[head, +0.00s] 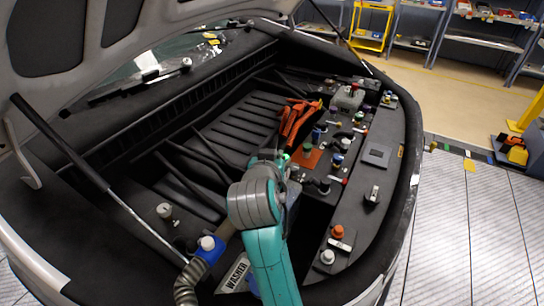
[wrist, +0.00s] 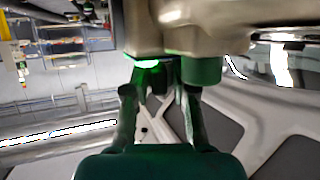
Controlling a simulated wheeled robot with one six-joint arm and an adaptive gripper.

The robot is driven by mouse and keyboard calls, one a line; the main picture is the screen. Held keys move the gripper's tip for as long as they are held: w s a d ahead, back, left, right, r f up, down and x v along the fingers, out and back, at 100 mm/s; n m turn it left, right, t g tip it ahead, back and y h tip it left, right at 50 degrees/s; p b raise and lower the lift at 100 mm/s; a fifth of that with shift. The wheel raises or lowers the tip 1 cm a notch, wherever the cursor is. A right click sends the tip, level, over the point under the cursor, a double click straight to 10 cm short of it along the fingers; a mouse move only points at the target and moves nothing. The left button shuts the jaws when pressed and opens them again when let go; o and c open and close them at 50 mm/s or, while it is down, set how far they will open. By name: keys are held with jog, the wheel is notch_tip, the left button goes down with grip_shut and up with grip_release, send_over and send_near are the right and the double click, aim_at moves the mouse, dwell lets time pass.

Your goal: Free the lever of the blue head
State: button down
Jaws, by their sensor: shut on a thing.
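A blue head (head: 210,249) with a white cap sits on the end of a ribbed grey hose at the lower left in the head view. Its lever cannot be made out. My gripper (head: 284,161) is inside the engine bay, beyond the grey and teal arm links and mostly hidden by them. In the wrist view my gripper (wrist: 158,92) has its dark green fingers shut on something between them. Shadow and a green glow there hide what it is.
A black panel on the right holds several coloured caps and small fittings, among them an orange cap (head: 338,232) and a white cap (head: 327,257). An orange tool-like thing (head: 297,118) lies behind my gripper. The raised hood (head: 150,25) hangs over the bay's left side.

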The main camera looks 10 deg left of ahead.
jog(key=c, duration=0.9)
grip_release()
jog(key=shift+c, duration=0.2)
jog(key=v, duration=1.2)
